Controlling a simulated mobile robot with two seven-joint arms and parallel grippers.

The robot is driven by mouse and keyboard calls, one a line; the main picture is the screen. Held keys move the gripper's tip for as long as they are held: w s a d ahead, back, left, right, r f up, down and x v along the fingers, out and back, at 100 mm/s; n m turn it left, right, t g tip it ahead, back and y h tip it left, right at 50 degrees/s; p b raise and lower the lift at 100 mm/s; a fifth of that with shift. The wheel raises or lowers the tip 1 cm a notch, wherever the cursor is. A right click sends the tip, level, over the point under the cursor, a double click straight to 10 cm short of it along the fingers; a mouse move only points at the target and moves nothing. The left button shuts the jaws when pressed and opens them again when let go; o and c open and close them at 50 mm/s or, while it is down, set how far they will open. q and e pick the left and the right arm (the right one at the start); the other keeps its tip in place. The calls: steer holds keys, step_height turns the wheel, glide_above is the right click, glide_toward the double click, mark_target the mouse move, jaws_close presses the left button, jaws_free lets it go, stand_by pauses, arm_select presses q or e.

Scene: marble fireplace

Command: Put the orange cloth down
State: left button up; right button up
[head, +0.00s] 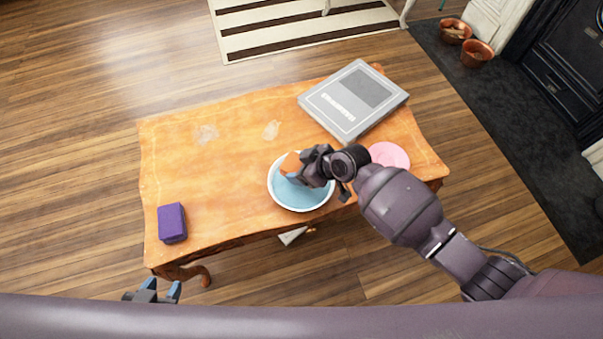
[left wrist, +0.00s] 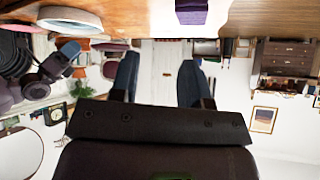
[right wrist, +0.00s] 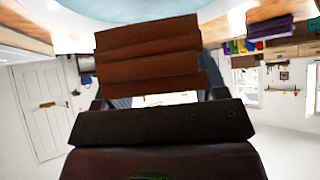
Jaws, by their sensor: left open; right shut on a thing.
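The orange cloth (head: 291,163) is a small folded piece at the bowl in the head view. In the right wrist view the cloth (right wrist: 150,58) looks brown-orange, folded in layers, and fills the space in front of the jaws. My right gripper (head: 302,168) is shut on it and holds it over the white-rimmed bowl (head: 301,206) of blue liquid. Whether the cloth touches the liquid cannot be told. My left gripper (head: 153,290) is open and empty, below the table's front left edge in the head view; its two fingers (left wrist: 160,80) stand apart in the left wrist view.
The wooden table (head: 220,190) has two pale stains (head: 206,133). The table's middle left is clear.

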step_height(320, 180, down, 5)
steer(key=shift+s+b, duration=0.15)
steer(key=shift+b, duration=0.55)
steer(key=shift+r, duration=0.15)
steer(key=o, duration=1)
arm_select(q)
steer(key=shift+w+d+f+m, duration=0.1)
steer(key=shift+w+d+m, duration=0.15)
steer(key=shift+m, duration=0.05)
